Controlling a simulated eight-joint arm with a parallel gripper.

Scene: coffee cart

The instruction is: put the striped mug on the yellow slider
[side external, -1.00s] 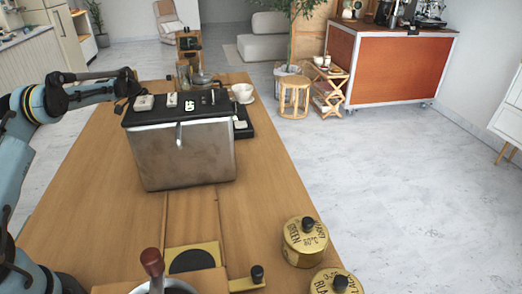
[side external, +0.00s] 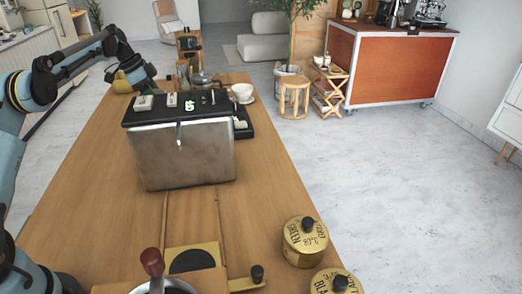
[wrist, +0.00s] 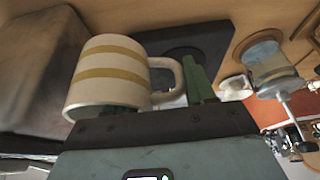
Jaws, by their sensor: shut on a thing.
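The striped mug (wrist: 108,78), white with mustard bands, fills the left middle of the wrist view. My gripper (wrist: 187,88) is shut on it. In the side view my gripper (side external: 140,77) is at the far left edge of the table, beyond the metal box; the mug is not clearly made out there. The yellow slider (side external: 212,252) lies at the near end of the table, bearing a dark round pad, with nothing on the pad.
A metal box machine (side external: 183,155) stands mid-table, between my gripper and the slider. A white cup (side external: 242,91) sits behind it. Tea tins (side external: 305,243) stand at the near right, and a pot (side external: 165,287) at the near edge. The table left of the box is clear.

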